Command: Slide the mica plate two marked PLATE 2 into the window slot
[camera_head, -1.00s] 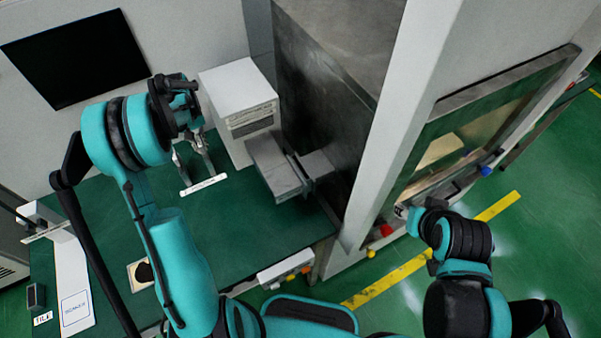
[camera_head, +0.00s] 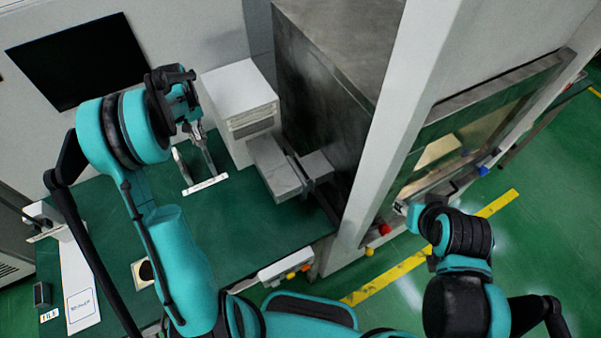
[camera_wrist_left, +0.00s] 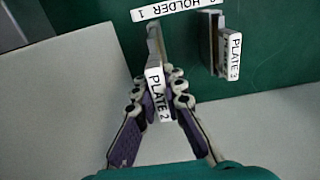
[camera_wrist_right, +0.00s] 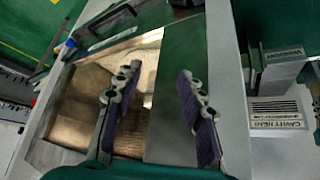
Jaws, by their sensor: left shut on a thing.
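PLATE 2 (camera_wrist_left: 157,97) is a thin upright plate with a white label, seen in the left wrist view. My left gripper (camera_wrist_left: 158,85) is shut on it, one finger on each side. In the head view my left gripper (camera_head: 204,148) is above the green bench, near the white-labelled plate holder (camera_head: 206,184). I cannot tell whether the plate's lower edge is clear of the holder. The grey block with a gap (camera_head: 285,172) stands to its right; the WINDOW label (camera_wrist_right: 285,54) shows in the right wrist view. My right gripper (camera_wrist_right: 160,85) is open and empty.
PLATE 3 (camera_wrist_left: 229,52) stands beside PLATE 2. A white vented box (camera_head: 240,100) stands behind the grey block. A dark metal cabinet (camera_head: 320,110) and pale post (camera_head: 395,110) stand to the right. The front middle of the bench (camera_head: 245,225) is clear.

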